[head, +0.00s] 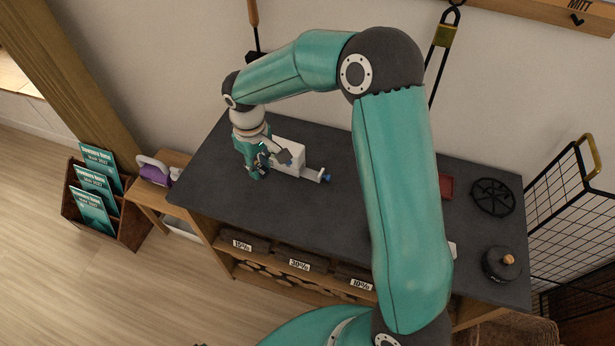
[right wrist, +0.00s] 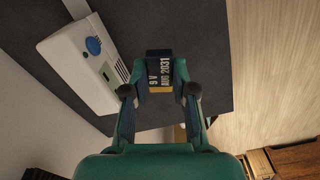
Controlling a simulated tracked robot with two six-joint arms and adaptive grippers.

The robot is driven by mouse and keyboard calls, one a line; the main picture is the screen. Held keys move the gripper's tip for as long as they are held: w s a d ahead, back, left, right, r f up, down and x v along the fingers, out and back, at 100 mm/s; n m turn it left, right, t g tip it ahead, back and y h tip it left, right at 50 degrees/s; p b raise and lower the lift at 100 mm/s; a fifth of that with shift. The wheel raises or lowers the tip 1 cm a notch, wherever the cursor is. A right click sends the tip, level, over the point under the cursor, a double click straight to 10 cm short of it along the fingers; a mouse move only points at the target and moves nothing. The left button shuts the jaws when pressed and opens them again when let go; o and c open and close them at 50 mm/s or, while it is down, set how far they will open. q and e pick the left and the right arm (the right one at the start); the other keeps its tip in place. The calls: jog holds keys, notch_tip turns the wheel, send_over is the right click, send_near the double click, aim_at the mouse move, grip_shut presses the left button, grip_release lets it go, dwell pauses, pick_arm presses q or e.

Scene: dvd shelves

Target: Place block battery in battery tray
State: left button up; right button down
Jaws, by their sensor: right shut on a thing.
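My right gripper (head: 257,165) is at the left part of the dark tabletop, just left of a white device (head: 291,151). In the right wrist view my right gripper (right wrist: 160,92) is shut on a dark block battery (right wrist: 159,65) marked "9V AUG 2031", held between both fingertips. The white device (right wrist: 72,55) lies to the left of the battery there, apart from it, with a round blue knob (right wrist: 93,46). In the head view a white piece with a blue end (head: 312,174) sticks out to the right from the device; it may be the battery tray. My left gripper is not in view.
The dark table (head: 330,215) is clear in front of the device. A red item (head: 446,186), a black wheel-like object (head: 492,197) and a black round object with a knob (head: 501,264) are at the right. A wire basket (head: 570,215) stands beyond.

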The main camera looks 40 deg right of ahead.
aim_at(311, 174)
jog(key=s+d+r+n, duration=0.2)
jog(key=d+r, duration=0.3)
jog(key=d, duration=0.2)
jog(key=s+d+r+n, duration=0.2)
jog(key=s+d+r, duration=0.1)
jog(key=d+r, duration=0.3)
jog(key=f, duration=1.9)
jog(key=shift+w, duration=0.2)
jog(key=shift+f, duration=0.4)
jog(key=shift+f+b, duration=0.1)
jog(key=shift+b, duration=0.2)
jog(key=c, duration=0.9)
grip_release()
jog(key=shift+c, duration=0.2)
